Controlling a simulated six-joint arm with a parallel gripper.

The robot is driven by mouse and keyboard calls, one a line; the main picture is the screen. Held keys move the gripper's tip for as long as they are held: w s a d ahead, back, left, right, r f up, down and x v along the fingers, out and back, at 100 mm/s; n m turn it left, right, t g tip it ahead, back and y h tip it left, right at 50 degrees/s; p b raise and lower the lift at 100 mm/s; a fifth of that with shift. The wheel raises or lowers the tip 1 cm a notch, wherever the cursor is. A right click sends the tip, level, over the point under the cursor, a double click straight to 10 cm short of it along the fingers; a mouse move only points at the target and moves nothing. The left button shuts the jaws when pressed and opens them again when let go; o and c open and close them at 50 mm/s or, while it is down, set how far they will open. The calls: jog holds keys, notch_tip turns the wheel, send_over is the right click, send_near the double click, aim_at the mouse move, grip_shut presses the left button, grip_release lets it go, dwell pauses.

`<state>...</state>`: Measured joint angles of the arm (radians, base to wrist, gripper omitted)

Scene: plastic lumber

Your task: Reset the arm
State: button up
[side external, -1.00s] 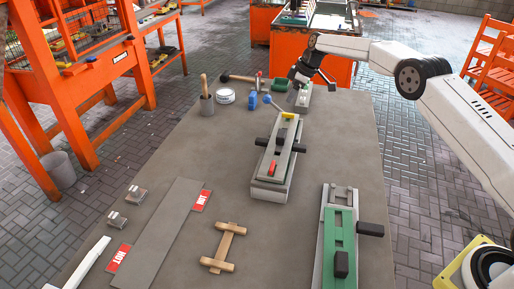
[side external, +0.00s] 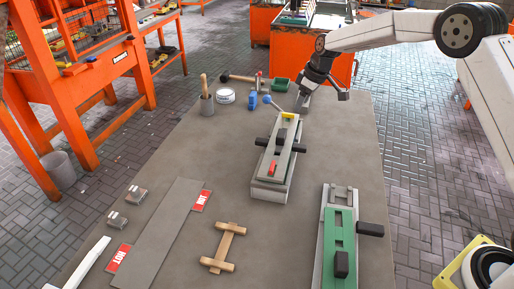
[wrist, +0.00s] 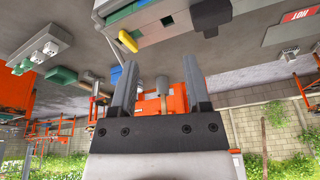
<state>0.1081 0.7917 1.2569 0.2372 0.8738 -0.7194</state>
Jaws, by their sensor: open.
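My gripper (side external: 306,86) is over the far end of the grey workbench (side external: 215,145), angled downward, beside a grey block (side external: 302,99) that it partly hides. In the wrist view its two dark fingers (wrist: 160,68) stand well apart with nothing held between them. A grey mould with a yellow piece (side external: 287,115), a red piece (side external: 272,167) and dark side handles lies nearer along the bench, clear of my gripper. The wrist view shows the bench tilted, with the yellow piece (wrist: 128,41) above the fingers.
A green mould (side external: 340,225) lies at front right and a wooden H-shaped piece (side external: 222,247) at front middle. A grey plate (side external: 165,235) has red HOT labels.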

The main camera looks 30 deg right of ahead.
jog(key=s+a+f+m+h, duration=0.1)
jog(key=s+m, duration=0.1)
jog(key=s, duration=1.4)
jog(key=s+a+f+m, duration=0.1)
jog(key=s+a+m, duration=0.1)
jog(key=s, duration=1.4)
jog(key=shift+s+a+f+m+h, duration=0.15)
jog(key=shift+f+m+h, duration=0.25)
jog(key=shift+m, duration=0.3)
jog(key=shift+c, duration=0.7)
jog(key=w+d+n+y, duration=0.1)
jog(key=w+d+n, duration=0.2)
jog(key=w, duration=1.6)
jog(key=w+d+r+n+y, duration=0.1)
jog(key=w+d+n, duration=0.3)
jog(key=w, duration=1.5)
jog(key=shift+d+n+y, duration=0.3)
jog(key=shift+n+y, duration=0.3)
jog(key=shift+n, duration=0.4)
jog(key=shift+w+r, duration=0.1)
